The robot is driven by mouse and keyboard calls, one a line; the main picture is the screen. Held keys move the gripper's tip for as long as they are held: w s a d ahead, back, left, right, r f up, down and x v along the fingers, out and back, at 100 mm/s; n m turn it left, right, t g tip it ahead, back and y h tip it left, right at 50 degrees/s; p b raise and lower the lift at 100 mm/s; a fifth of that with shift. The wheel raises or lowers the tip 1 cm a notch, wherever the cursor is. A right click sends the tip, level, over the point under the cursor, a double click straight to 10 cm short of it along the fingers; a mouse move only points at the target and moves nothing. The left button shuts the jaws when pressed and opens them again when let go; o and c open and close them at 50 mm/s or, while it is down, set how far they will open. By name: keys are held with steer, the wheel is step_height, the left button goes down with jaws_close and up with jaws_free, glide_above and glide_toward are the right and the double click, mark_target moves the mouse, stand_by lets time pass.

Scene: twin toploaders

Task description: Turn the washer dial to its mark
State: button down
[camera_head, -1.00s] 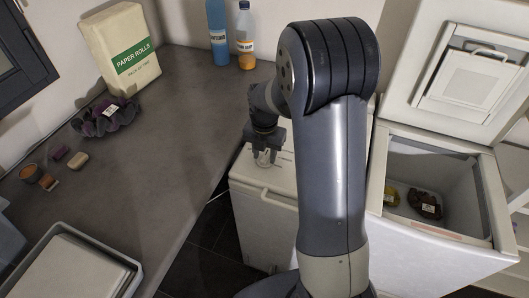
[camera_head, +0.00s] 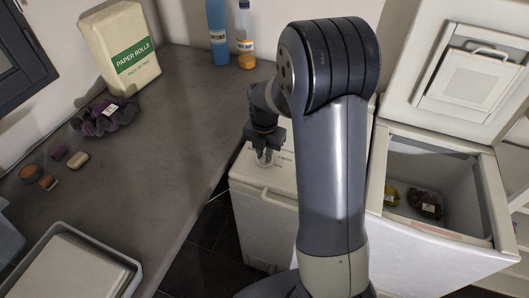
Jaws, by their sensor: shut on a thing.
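The washer (camera_head: 262,215) is a white toploader with its lid down, standing between the counter and my arm. My gripper (camera_head: 264,158) points down at the washer's top near its back left. It is shut on the dial (camera_head: 264,160), a small pale round knob that shows between and below the fingers. The dial's mark and pointer are too small to make out. My arm hides the right part of this washer.
A second toploader (camera_head: 440,250) stands open at the right, with a few dark and yellow items inside. The grey counter (camera_head: 160,130) at the left bears paper rolls (camera_head: 122,50), two bottles, a dark cloth bundle (camera_head: 104,116), small blocks and a tray (camera_head: 65,235).

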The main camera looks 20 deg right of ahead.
steer(key=m+b, duration=0.1)
steer(key=m, duration=0.5)
steer(key=shift+w+m, duration=0.1)
steer(key=shift+m, duration=0.2)
steer(key=m, duration=0.6)
steer(key=shift+w+b, duration=0.15)
steer(key=shift+b, duration=0.15)
steer(key=m, duration=0.6)
steer(key=shift+w+m, duration=0.1)
steer(key=shift+m, duration=0.3)
steer(key=m, duration=0.6)
steer(key=shift+d+m+b, duration=0.1)
steer(key=shift+m+b, duration=0.2)
steer(key=c, duration=1.4)
jaws_free()
step_height(320, 180, up, 11)
steer(key=shift+f, duration=0.1)
